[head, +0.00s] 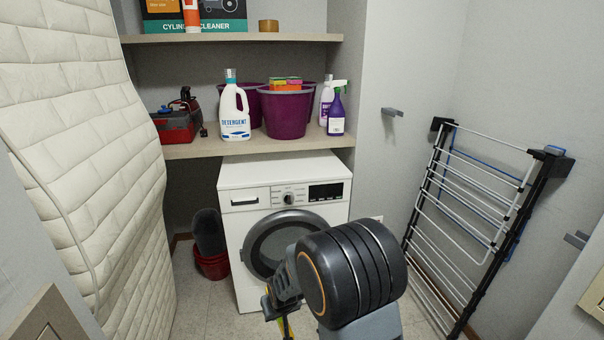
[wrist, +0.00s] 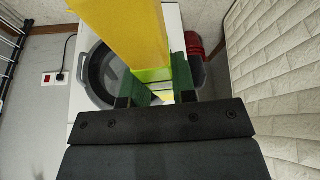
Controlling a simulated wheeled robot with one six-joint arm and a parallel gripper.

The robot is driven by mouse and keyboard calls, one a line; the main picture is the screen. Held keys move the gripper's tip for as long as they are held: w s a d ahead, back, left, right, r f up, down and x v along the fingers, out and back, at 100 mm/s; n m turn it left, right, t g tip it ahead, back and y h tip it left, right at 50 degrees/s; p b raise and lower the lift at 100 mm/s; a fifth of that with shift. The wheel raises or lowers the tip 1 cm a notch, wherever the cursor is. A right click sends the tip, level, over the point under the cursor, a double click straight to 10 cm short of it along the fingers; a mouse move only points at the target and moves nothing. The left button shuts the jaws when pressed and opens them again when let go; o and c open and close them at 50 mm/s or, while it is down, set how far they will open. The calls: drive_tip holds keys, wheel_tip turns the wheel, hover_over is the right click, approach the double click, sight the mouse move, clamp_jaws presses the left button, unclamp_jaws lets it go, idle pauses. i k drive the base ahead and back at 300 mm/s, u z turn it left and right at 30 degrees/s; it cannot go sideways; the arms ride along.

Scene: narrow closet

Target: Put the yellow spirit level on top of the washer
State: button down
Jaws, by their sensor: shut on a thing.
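The yellow spirit level (wrist: 135,32) is between the green fingers of my gripper (wrist: 153,88), which is shut on it. In the wrist view it reaches up out of the top of the picture, so its far end is hidden. In the head view only a small yellow piece of the level (head: 287,328) shows below my gripper (head: 276,306), at the bottom edge. The white washer (head: 285,170) stands under the shelf, behind my gripper. Its flat top shows nothing on it. Its round door also shows in the wrist view behind the level, with the washer's white front (wrist: 174,18) around it.
A low shelf (head: 200,149) with a detergent bottle (head: 234,108), purple buckets (head: 286,113) and a red toolbox (head: 176,124) hangs above the washer's rear. A drying rack (head: 470,210) leans at right, a mattress (head: 85,140) at left. A red bucket (head: 212,265) stands left of the washer.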

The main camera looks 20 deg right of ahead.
sight(286, 175)
drive_tip(key=z, duration=1.75)
drive_tip(key=i, duration=1)
drive_tip(key=u, duration=2.5)
drive_tip(key=i, duration=0.3)
drive_tip(key=u, duration=0.15)
